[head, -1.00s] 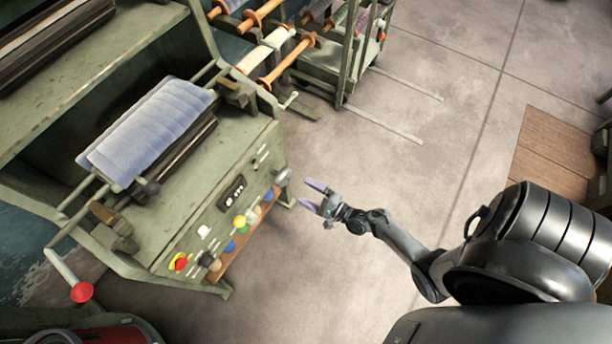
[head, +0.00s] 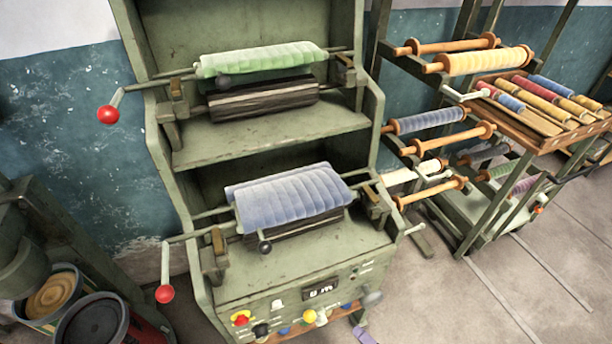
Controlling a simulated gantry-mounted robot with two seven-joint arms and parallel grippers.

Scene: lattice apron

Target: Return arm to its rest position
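Only a purple fingertip of my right gripper (head: 364,336) shows, at the bottom edge of the head view, just in front of the green machine's control panel (head: 322,293). The rest of that gripper and its arm are out of frame, so its opening cannot be seen. My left gripper is not in view.
The green machine carries a blue fabric roll (head: 290,198) below and a green roll (head: 262,59) above, with red-knobbed cranks (head: 165,293) sticking out at left. A spool rack (head: 490,150) stands at right. Buckets (head: 100,322) stand at lower left. The floor (head: 520,285) at lower right is clear.

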